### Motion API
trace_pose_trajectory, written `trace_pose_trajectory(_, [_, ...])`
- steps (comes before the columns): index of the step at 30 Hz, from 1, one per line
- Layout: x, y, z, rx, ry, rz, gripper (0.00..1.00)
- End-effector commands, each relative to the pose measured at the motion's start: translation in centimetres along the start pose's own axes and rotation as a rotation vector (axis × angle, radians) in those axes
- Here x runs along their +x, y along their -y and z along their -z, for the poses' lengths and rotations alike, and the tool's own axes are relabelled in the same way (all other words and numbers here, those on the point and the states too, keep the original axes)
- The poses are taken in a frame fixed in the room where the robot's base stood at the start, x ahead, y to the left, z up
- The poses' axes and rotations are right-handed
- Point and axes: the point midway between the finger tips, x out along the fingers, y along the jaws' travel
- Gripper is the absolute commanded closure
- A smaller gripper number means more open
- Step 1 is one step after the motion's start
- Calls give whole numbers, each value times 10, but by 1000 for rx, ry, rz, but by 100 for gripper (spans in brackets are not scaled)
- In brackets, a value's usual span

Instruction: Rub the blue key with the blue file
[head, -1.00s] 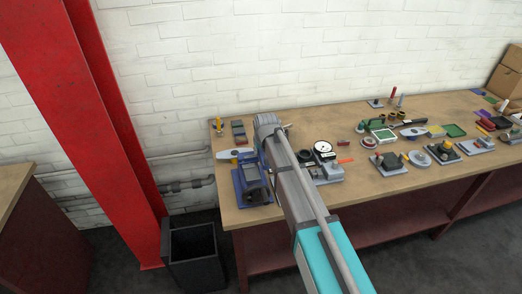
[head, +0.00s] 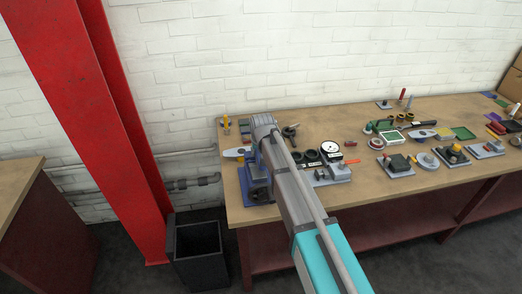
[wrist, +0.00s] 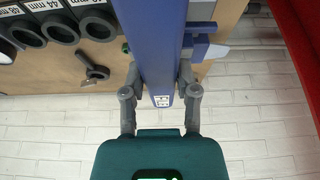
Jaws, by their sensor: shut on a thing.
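My gripper (wrist: 160,78) is shut on a long blue bar, which looks like the blue file (wrist: 160,40). The bar runs up out of the wrist view, and its lower end carries a small white label. Blue parts show just behind it on the right, probably the blue vise (wrist: 202,48). In the head view, the blue vise (head: 258,188) stands at the bench's left front corner, partly behind my arm. My gripper's fingers and the bar are hidden there by the arm. I cannot make out the blue key, or whether the bar touches anything.
A dial gauge (head: 329,148) stands to the right of my arm. Several small fixtures fill the bench's right. A black bin (head: 198,255) stands below left.

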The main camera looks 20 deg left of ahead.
Motion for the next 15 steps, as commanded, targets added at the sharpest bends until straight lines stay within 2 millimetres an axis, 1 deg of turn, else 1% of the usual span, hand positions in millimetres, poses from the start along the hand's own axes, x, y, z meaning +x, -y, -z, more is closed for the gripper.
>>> trace_pose_trajectory(10, [1,4,-1,0,4,5,98])
trace_pose_trajectory(15, [0,12,-1,-2,4,5,99])
